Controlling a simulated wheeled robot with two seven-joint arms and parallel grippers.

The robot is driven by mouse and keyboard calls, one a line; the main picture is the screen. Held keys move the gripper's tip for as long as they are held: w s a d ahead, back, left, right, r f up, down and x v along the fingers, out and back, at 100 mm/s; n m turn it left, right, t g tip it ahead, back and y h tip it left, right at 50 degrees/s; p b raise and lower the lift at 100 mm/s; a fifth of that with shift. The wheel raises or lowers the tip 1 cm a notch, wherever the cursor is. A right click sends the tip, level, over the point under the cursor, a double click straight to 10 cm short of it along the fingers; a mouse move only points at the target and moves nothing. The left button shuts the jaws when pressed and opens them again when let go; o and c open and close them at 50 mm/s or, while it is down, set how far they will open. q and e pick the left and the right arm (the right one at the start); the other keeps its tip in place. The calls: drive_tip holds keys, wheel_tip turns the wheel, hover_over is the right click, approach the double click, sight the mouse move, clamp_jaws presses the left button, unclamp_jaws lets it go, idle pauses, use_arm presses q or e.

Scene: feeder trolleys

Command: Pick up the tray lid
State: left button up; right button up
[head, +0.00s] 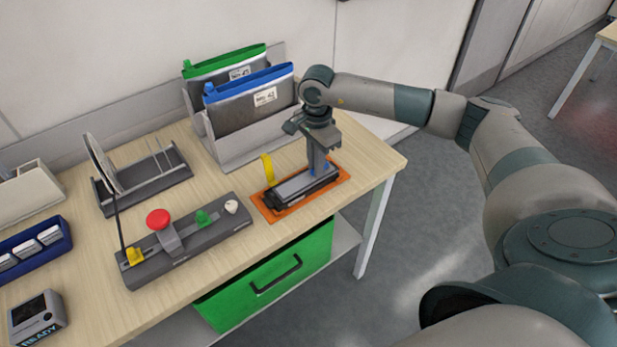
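A flat grey piece that looks like the tray lid (293,187) lies on a dark base on an orange mat (270,213), near the right end of the table. My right gripper (316,168) points straight down over the lid's right half, with its tips at or very close to a small blue part there. The gripper hides part of the lid, and whether its fingers are closed on anything is not clear. A yellow upright tab (267,168) stands at the far left side of the mat. My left gripper is out of view.
A grey holder (232,155) with green-topped and blue-topped pouches stands behind the mat. A control bar (185,243) with a red button lies left of it. A rack (150,187) stands farther left. A green drawer (270,280) is below the table. Floor is clear right of it.

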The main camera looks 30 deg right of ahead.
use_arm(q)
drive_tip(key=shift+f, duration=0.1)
use_arm(e)
drive_tip(key=shift+r, duration=0.1)
clamp_jaws()
